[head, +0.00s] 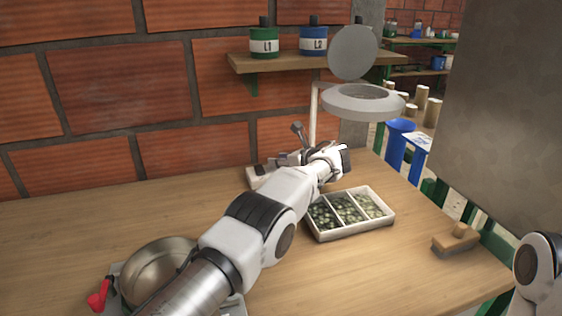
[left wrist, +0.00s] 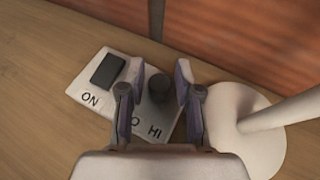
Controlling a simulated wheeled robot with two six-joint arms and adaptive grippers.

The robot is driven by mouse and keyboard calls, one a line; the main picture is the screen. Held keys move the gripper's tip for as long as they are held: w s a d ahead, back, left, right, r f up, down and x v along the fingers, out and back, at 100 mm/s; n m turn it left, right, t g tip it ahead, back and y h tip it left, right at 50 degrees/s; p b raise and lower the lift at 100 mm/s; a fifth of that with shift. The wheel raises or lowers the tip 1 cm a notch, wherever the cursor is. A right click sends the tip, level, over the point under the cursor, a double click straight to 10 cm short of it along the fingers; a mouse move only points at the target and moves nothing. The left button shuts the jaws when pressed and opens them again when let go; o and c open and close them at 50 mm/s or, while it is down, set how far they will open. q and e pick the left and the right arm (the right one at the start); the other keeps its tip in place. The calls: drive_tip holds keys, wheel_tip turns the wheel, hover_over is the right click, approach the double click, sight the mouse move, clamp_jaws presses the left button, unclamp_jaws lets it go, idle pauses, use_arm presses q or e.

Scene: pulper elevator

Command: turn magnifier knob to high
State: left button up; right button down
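The magnifier (head: 363,103) stands at the back of the table, with a white ring, a raised round cover and a white pole. Its pale control panel (head: 258,172) is partly hidden by my left arm in the head view. In the left wrist view the panel (left wrist: 92,100) carries a black switch (left wrist: 107,69) marked ON and a dark round knob (left wrist: 158,88). HI is readable near the knob; the other label is partly hidden. My left gripper (left wrist: 157,76) is open, one finger on each side of the knob, with visible gaps. My right gripper is out of view.
A white divided tray (head: 352,229) with green beans lies right of my left arm. A metal pan (head: 158,268) is at front left, a wooden-handled brush (head: 456,240) at right. The magnifier's round white foot (left wrist: 262,150) is close to the right finger. A brick wall stands behind.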

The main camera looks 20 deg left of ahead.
use_arm(q)
drive_tip(key=shift+d, duration=0.1)
drive_tip(key=v, duration=0.7)
drive_tip(key=shift+s+d+r, duration=0.1)
drive_tip(key=shift+s, duration=0.05)
